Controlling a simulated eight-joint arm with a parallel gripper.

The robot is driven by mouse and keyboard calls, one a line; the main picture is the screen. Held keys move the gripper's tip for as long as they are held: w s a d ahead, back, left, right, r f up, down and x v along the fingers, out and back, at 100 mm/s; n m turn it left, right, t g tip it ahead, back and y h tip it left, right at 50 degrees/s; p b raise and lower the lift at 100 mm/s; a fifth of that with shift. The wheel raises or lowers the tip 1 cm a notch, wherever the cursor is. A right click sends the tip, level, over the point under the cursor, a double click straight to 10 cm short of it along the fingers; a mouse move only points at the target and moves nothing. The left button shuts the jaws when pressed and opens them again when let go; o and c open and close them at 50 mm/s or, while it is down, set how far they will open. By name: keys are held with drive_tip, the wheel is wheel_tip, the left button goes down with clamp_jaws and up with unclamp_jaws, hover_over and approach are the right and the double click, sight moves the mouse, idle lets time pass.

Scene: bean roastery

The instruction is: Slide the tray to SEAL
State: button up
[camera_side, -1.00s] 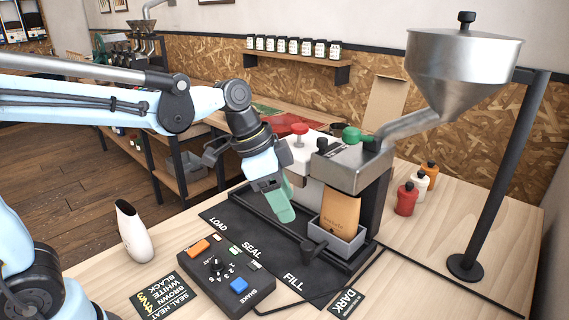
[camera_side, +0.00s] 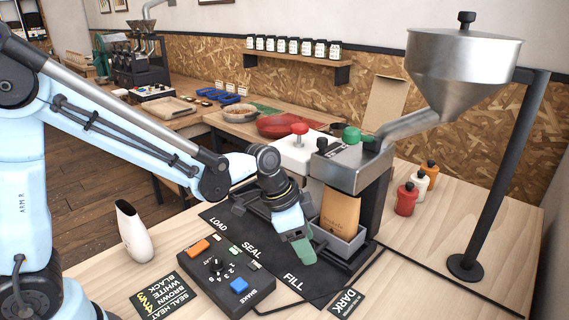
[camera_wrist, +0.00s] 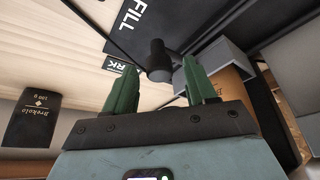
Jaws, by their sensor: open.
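The grey tray (camera_side: 346,246) holds an upright brown bag (camera_side: 340,212) and stands in the dark track under the hopper machine, beside the word FILL. The SEAL lettering (camera_side: 251,249) is on the black mat to its left. My gripper (camera_side: 303,250) is low in front of the tray, with green fingers pointing down. In the wrist view the fingers (camera_wrist: 158,78) are apart, and the tray's black knob (camera_wrist: 158,58) shows in the gap between their tips. I cannot tell whether they touch it. In the side view my gripper hides the knob.
A control box (camera_side: 226,273) with an orange button, a dial and a blue button sits in front of the mat. A white vessel (camera_side: 136,232) stands at left. The hopper's black post (camera_side: 497,170) and several small bottles (camera_side: 406,199) are at right.

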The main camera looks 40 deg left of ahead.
drive_tip(key=shift+c, duration=0.2)
clamp_jaws()
drive_tip(key=a, duration=1.3)
idle(0.3)
drive_tip(key=shift+o, duration=0.2)
unclamp_jaws()
